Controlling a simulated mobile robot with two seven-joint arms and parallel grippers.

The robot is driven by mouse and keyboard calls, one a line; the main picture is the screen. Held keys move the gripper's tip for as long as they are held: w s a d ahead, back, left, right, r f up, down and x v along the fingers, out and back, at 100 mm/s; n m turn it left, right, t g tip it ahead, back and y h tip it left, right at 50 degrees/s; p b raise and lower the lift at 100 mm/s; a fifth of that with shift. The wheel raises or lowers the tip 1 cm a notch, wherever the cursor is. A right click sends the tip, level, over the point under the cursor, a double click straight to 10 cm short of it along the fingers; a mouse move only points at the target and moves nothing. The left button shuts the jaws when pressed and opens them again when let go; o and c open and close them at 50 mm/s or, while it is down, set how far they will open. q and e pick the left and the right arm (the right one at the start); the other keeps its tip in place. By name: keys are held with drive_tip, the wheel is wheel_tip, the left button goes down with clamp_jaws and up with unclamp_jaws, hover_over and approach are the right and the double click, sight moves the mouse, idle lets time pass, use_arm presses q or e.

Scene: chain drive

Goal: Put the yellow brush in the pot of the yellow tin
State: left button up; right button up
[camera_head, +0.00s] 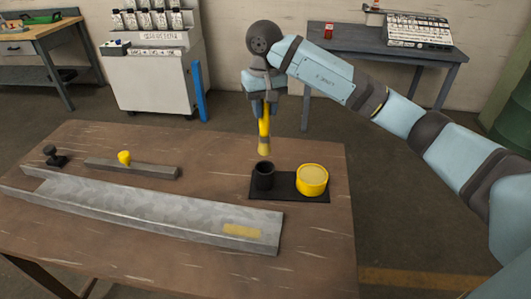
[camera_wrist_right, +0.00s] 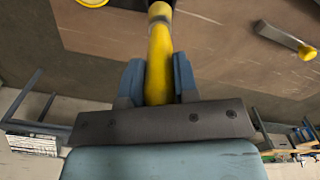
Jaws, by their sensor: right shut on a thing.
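My right gripper (camera_head: 264,102) is shut on the yellow brush (camera_head: 264,131) and holds it upright, bristles down, above the table. In the right wrist view the brush's yellow handle (camera_wrist_right: 158,62) is between the two fingers of the gripper (camera_wrist_right: 157,82). The bristle end hangs just above the black pot (camera_head: 264,176), apart from it as far as I can tell. The pot stands on a dark mat (camera_head: 289,197), with the round yellow tin (camera_head: 312,180) to its right. The tin's rim also shows at the top of the right wrist view (camera_wrist_right: 92,2). My left gripper does not show.
On the wooden table (camera_head: 150,262) lie a long grey metal channel (camera_head: 150,208) with a yellow patch, a grey bar (camera_head: 140,168) with a yellow knob, and a small black piece (camera_head: 54,156). A white cabinet and two benches stand behind. The table is clear at front right.

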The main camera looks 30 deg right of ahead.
sight(265, 148)
wheel_tip(265, 148, down, 8)
drive_tip(key=shift+r+p, duration=0.1)
drive_tip(key=shift+p, duration=0.25)
drive_tip(key=shift+f, duration=0.65)
wheel_tip(265, 148, down, 3)
drive_tip(key=shift+s+f, duration=0.1)
drive_tip(key=shift+f, duration=0.2)
drive_tip(key=shift+f, duration=0.2)
drive_tip(key=o, duration=0.9)
drive_tip(key=shift+r, duration=0.1)
